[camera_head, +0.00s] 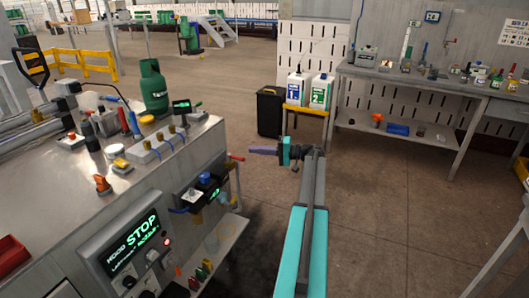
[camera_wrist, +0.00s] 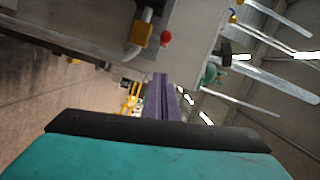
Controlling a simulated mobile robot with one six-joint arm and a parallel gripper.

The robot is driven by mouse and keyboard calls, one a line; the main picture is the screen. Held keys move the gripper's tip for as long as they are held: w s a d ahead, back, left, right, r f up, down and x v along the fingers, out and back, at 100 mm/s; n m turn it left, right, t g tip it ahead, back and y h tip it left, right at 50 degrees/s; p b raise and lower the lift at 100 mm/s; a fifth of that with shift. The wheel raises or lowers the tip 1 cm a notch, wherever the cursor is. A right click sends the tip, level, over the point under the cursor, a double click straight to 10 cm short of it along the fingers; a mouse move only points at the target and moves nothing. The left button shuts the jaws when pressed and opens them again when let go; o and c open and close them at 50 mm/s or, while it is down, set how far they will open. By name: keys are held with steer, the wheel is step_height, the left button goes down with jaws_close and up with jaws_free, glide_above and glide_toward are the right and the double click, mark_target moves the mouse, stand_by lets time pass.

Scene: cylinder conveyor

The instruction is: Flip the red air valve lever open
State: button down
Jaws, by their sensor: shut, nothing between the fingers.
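The red lever (camera_head: 236,156) sticks out from the right end of the steel machine in the head view, just left of my gripper. In the wrist view a red knob (camera_wrist: 166,38), probably the end of that lever, shows near the machine's edge, beside a yellow fitting with a grey pipe. My gripper (camera_head: 251,150) points left towards the lever, its purple fingers shut and empty. In the wrist view the fingers (camera_wrist: 160,78) appear below the red knob, with a visible gap. I cannot tell the lever's exact setting.
The steel machine (camera_head: 55,190) fills the left, with a STOP display (camera_head: 133,245) and a lower shelf. A black bin (camera_head: 270,111) and two white jugs stand behind my gripper. A workbench (camera_head: 440,80) is at the back right. The floor to the right is clear.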

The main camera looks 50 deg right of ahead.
steer(key=shift+w+a+f, duration=0.1)
steer(key=shift+a+f, duration=0.15)
steer(key=shift+a, duration=0.9)
steer(key=shift+w+a+f, duration=0.1)
steer(key=shift+a+f, duration=0.1)
steer(key=shift+a, duration=0.9)
